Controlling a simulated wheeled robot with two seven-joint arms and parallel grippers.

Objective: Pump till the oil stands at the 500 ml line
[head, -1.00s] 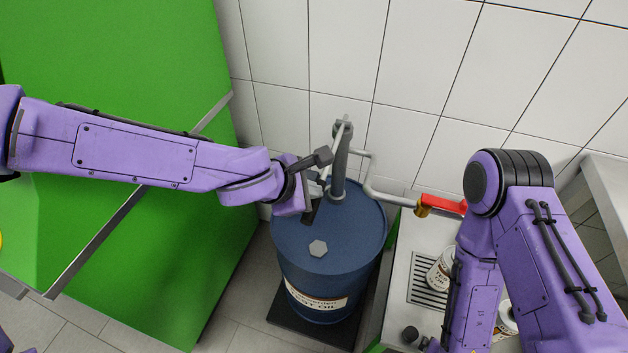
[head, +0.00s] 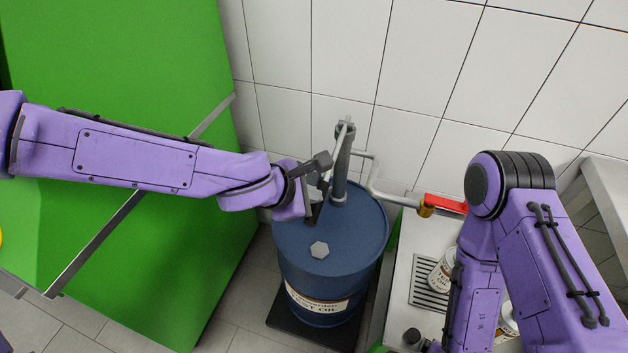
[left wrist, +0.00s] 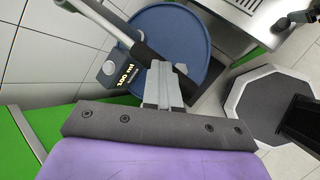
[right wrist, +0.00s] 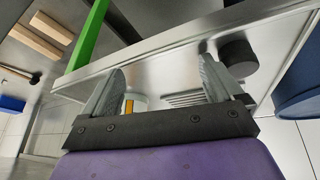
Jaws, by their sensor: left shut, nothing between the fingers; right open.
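A blue oil drum (head: 345,238) stands on a dark base, with a grey hand pump (head: 340,165) rising from its top. My left gripper (head: 314,196) is at the pump's lever, low over the drum. In the left wrist view its fingers (left wrist: 164,85) are shut, right beside the lever's black grip (left wrist: 140,45); contact is unclear. A grey part behind bears a "100 ml" label (left wrist: 118,72). The pump's outlet pipe (head: 380,190) leads to a brass valve with a red lever (head: 445,203). My right gripper (right wrist: 163,85) is open and empty above the bench. No oil level is readable.
A second can (head: 508,318) is partly behind my right arm. A green panel (head: 120,120) is at left.

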